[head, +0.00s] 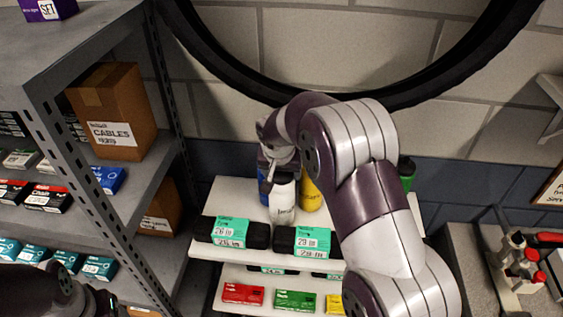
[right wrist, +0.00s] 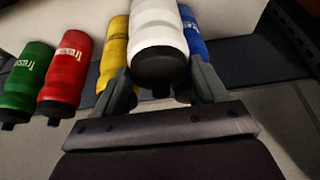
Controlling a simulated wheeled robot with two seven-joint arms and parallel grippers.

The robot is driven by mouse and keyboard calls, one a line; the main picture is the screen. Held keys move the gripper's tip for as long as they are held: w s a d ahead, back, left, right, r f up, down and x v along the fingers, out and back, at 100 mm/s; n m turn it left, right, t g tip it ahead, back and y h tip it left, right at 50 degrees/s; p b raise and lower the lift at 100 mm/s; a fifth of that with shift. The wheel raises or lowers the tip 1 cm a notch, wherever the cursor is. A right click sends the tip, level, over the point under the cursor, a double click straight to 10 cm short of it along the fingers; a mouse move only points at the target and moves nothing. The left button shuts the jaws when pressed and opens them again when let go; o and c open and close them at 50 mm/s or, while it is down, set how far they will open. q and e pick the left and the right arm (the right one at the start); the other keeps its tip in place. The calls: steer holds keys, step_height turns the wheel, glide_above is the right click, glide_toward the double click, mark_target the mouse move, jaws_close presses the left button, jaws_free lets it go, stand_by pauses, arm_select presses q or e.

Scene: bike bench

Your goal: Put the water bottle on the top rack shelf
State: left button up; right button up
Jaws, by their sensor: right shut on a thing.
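My right gripper (head: 281,162) is shut on a white water bottle (head: 284,202) above the white display stand. In the right wrist view the white bottle (right wrist: 155,28) sits between the two fingers (right wrist: 162,85). I cannot tell whether it is clear of the stand. The grey rack (head: 90,50) stands at the left, and its top shelf is bare at the front, with a purple box (head: 48,8) at the back. Part of my dark left arm shows at the bottom left; its fingers cannot be made out.
Blue (right wrist: 192,35), yellow (right wrist: 113,50), red (right wrist: 66,70) and green (right wrist: 27,80) bottles stand around the white one. Black packs with green labels (head: 232,232) line the stand's front. A cables carton (head: 112,110) fills part of the rack's middle shelf. A tire (head: 350,88) hangs behind.

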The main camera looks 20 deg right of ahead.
steer(key=shift+s+a, duration=0.1)
steer(key=shift+s, duration=0.05)
steer(key=shift+f, duration=0.15)
steer(key=o, duration=1.1)
steer(key=shift+c, duration=0.2)
steer(key=o, duration=0.3)
